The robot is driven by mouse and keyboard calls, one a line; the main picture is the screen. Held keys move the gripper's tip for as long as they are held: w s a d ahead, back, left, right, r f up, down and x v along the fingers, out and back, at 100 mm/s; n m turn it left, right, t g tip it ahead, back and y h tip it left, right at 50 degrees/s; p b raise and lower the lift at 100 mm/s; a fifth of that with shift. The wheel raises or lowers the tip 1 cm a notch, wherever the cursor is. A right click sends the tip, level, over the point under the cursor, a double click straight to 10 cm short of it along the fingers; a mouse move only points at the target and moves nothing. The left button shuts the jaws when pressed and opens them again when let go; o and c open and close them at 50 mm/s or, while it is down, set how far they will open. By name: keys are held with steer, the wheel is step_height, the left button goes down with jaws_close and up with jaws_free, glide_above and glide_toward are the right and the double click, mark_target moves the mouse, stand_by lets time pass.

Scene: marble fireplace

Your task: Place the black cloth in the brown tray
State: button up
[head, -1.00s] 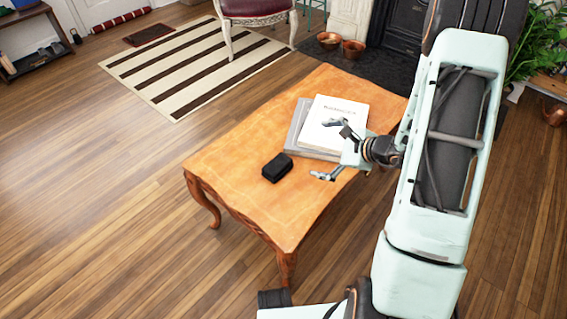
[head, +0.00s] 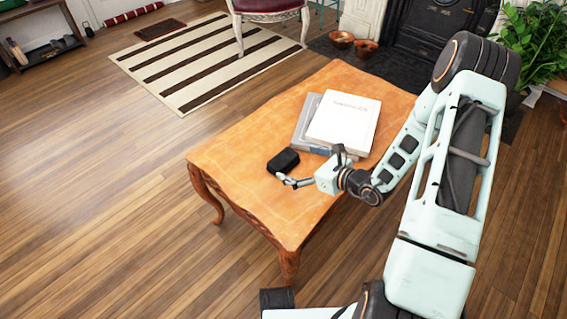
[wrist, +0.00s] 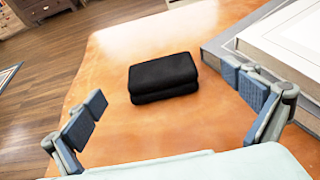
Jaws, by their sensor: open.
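The black cloth (head: 283,160) is a small folded bundle lying on the orange wooden table (head: 235,160), left of the books. In the wrist view the cloth (wrist: 163,78) lies ahead of my gripper (wrist: 170,112), roughly centred between its fingers and beyond their tips. My gripper (head: 308,168) is open and empty, low over the table on the right side of the cloth in the head view. No brown tray shows clearly in these frames.
Grey and white books (head: 343,122) lie stacked on the table, close to my gripper's right finger in the wrist view (wrist: 285,45). The left part of the tabletop is clear. Copper bowls (head: 366,48) stand on the floor by the fireplace; a chair (head: 268,8) stands behind the table.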

mark_target(285, 159)
steer(key=x, duration=0.2)
steer(key=b+x, duration=0.1)
steer(key=x, duration=0.1)
steer(key=shift+a+f, duration=0.2)
steer(key=shift+f, duration=0.15)
steer(key=shift+r, duration=0.1)
steer(key=c, duration=1.3)
